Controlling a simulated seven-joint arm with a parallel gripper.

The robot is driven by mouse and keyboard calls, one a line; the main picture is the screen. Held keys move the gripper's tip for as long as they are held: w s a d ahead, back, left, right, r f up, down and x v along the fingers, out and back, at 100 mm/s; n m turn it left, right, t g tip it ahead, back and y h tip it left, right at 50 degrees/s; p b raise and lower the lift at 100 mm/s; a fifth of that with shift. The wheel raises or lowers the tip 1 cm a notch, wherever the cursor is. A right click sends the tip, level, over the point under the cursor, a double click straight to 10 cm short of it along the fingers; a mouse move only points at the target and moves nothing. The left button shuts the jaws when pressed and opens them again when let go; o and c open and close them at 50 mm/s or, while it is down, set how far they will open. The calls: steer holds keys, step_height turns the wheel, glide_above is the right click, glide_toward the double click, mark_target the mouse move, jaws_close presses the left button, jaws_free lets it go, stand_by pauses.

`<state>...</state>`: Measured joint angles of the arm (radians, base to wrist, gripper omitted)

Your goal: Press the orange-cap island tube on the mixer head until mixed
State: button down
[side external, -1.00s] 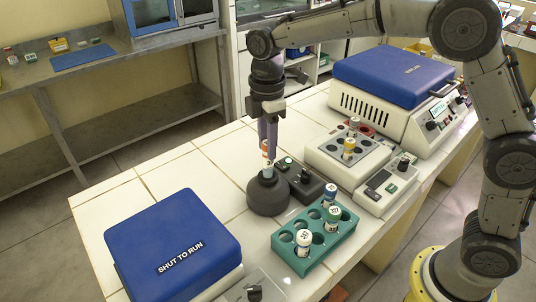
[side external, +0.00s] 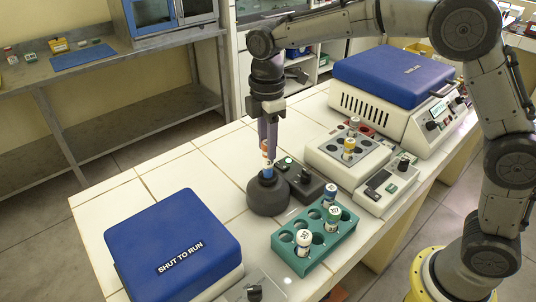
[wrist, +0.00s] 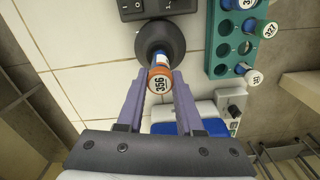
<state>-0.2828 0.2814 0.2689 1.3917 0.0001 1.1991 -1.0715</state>
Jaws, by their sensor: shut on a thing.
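The orange-cap tube (wrist: 160,80), its cap marked 356, is between the fingers of my gripper (wrist: 160,88) in the wrist view. My gripper (side external: 268,148) is shut on it and points down. The tube (side external: 267,170) stands about upright, with its lower end at the top of the black mixer head (side external: 267,197). The mixer head (wrist: 160,38) also shows in the wrist view, just beyond the tube. The tube now shows blue below its cap; its bottom end is hidden in the mixer's cup.
A green rack (side external: 318,257) with several capped tubes stands in front of the mixer. A control box with switches (side external: 306,185) is beside the mixer. A blue-lidded "SHUT TO RUN" machine (side external: 172,245) is at front left. A heating block (side external: 347,160) with tubes stands to the right.

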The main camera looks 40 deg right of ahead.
steer(key=shift+r, duration=0.1)
stand_by(0.3)
steer(key=shift+r, duration=2.95)
